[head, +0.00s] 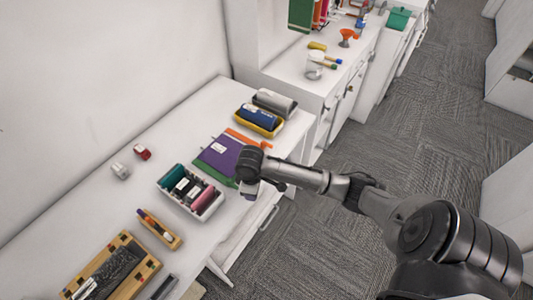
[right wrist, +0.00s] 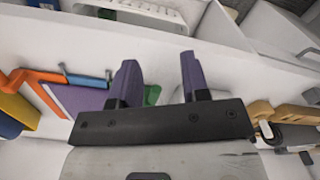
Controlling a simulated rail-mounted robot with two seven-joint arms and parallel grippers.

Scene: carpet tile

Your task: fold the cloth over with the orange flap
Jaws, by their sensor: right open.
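The purple cloth (head: 219,161) lies on the white counter, with a white label on it and green along its near edge. Its orange flap (head: 242,137) is a strip along the right end. In the right wrist view, the purple cloth (right wrist: 78,98) and the orange flap (right wrist: 36,82) are at the left. My right gripper (head: 249,189) is at the cloth's near right corner, by the counter's front edge, and hides part of it. My left gripper is not in view.
A white tray of rolls (head: 191,191) stands left of the cloth. A wooden pen holder (head: 160,230) and a wooden box (head: 112,265) are nearer. Carpet is clear at right.

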